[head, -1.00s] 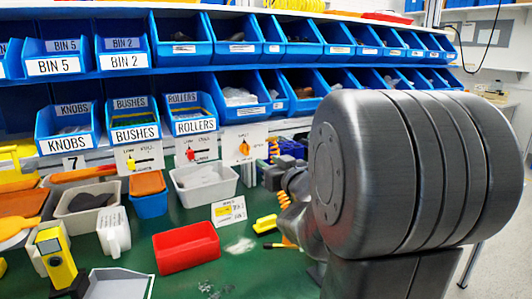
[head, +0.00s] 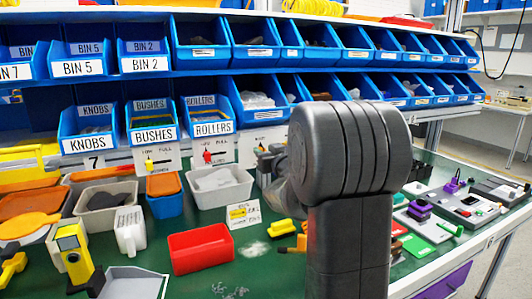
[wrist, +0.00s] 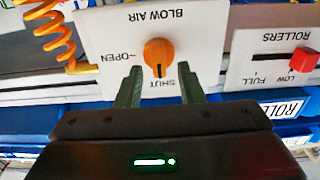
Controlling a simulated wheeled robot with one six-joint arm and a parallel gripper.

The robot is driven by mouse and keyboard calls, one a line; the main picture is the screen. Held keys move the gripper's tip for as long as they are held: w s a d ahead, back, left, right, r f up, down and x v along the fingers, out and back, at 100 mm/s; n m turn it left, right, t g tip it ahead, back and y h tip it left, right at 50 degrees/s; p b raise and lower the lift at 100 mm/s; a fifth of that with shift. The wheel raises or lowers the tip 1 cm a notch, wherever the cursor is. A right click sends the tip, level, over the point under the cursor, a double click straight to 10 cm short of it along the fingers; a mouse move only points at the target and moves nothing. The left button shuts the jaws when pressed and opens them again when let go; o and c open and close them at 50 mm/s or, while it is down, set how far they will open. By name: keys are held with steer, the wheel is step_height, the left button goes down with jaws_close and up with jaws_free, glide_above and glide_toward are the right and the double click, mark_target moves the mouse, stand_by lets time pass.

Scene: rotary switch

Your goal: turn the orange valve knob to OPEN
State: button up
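The orange valve knob (wrist: 158,56) sits on a white BLOW AIR panel (wrist: 105,30), which appears upside down in the wrist view. The knob's dark mark points down in the picture, towards the word SHUT; the word OPEN is to its left. My gripper (wrist: 161,72) is open, with one green finger on each side below the knob. Its fingertips are close to the knob's lower edge, and nothing is between them. I cannot tell whether they touch the panel. In the head view the panel (head: 262,138) is partly visible, and my arm hides the knob.
A ROLLERS panel with a red knob (wrist: 304,60) is close by at the right in the wrist view. An orange coiled hose (wrist: 52,30) hangs at the left. Blue bins (head: 208,118) stand above the panels. A white bin (head: 220,190) and a red bin (head: 200,250) stand on the green bench.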

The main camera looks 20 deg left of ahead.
jaws_close()
steer(key=shift+m+p, duration=0.4)
steer(key=m+p, duration=0.2)
steer(key=m, duration=0.3)
steer(key=f+m+p, duration=0.1)
steer(key=m+p, duration=0.2)
steer(key=m, duration=0.3)
steer(key=w+d+m+p, duration=0.1)
steer(key=m+p, duration=0.2)
steer(key=m, duration=0.3)
steer(key=shift+f, duration=0.25)
steer(key=shift+m, duration=0.3)
